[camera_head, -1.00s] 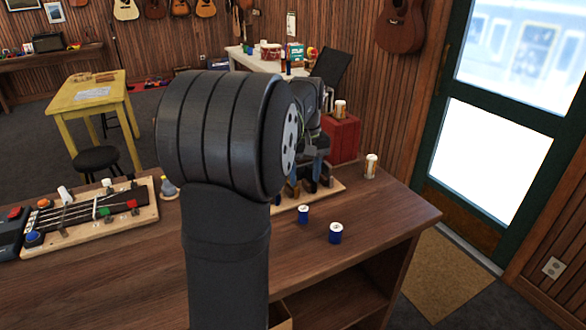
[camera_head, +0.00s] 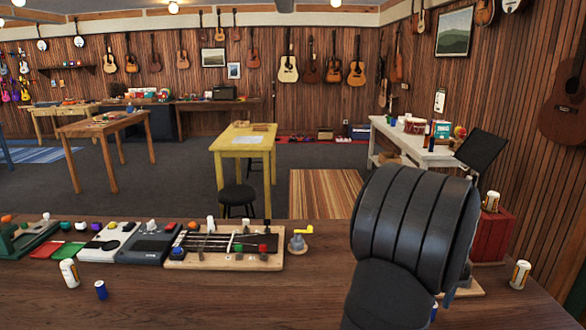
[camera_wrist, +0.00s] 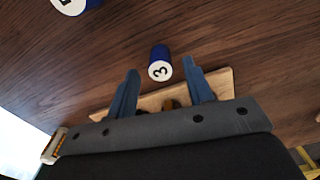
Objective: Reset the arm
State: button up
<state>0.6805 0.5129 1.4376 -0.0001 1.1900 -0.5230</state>
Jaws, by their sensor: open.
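My gripper (camera_wrist: 160,67) shows in the wrist view with its two blue fingers apart and nothing between them that I can see held. A small blue can (camera_wrist: 160,62) with a white lid marked 3 stands in line with the fingertips; whether they touch it I cannot tell. A second blue can (camera_wrist: 77,4) is cut off at the top edge. A wooden board (camera_wrist: 222,83) lies behind the fingers. In the head view my dark arm link fills the lower right and hides the gripper.
The brown workbench (camera_head: 230,295) is clear in its front middle. A ukulele neck fixture (camera_head: 225,262), pedals, a white can (camera_head: 69,273) and a blue can (camera_head: 101,290) stand at left. A red box (camera_head: 491,238) and another can (camera_head: 520,274) stand at right.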

jog(key=shift+r, duration=0.45)
jog(key=shift+f, duration=0.1)
